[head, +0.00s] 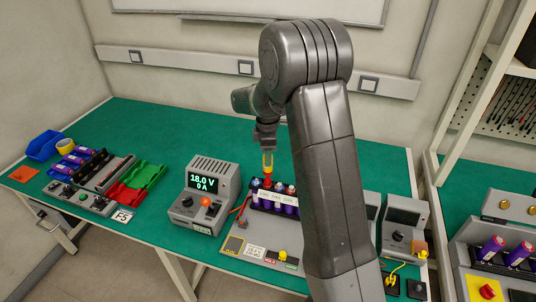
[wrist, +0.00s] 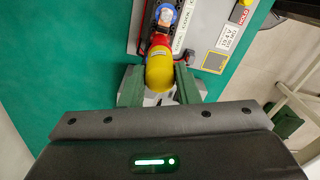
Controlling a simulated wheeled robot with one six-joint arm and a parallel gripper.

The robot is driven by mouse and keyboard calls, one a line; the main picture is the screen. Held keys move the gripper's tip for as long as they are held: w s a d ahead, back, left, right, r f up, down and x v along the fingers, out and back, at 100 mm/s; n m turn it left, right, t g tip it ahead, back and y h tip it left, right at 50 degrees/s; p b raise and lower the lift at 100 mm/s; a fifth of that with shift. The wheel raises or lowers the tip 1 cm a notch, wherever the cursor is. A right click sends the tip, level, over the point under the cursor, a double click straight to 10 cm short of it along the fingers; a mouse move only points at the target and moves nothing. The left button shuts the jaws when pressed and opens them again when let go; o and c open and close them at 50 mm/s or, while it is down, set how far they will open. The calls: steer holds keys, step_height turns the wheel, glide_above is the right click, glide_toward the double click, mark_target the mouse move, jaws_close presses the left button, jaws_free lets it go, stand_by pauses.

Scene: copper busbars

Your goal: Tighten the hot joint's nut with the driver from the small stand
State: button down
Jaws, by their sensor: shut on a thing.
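A red part (head: 267,183) shows just below the handle, above the end of the pack. Whether the driver's tip touches a nut cannot be told. The pack (head: 276,202) has purple cells with a pale strip along its side. Which joint is hot cannot be told, and the nut is hidden. I cannot pick out the small stand.
A meter (head: 205,192) reading 18.0 V and 0 A stands left of the pack. Green bench top (head: 165,133) is clear behind. My arm hides the pack's right side.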

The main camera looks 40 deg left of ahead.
steer(key=shift+m, duration=0.4)
steer(key=m, duration=0.6)
stand_by(0.3)
step_height(320, 180, up, 4)
steer(key=p, duration=0.3)
steer(key=shift+r, duration=1.05)
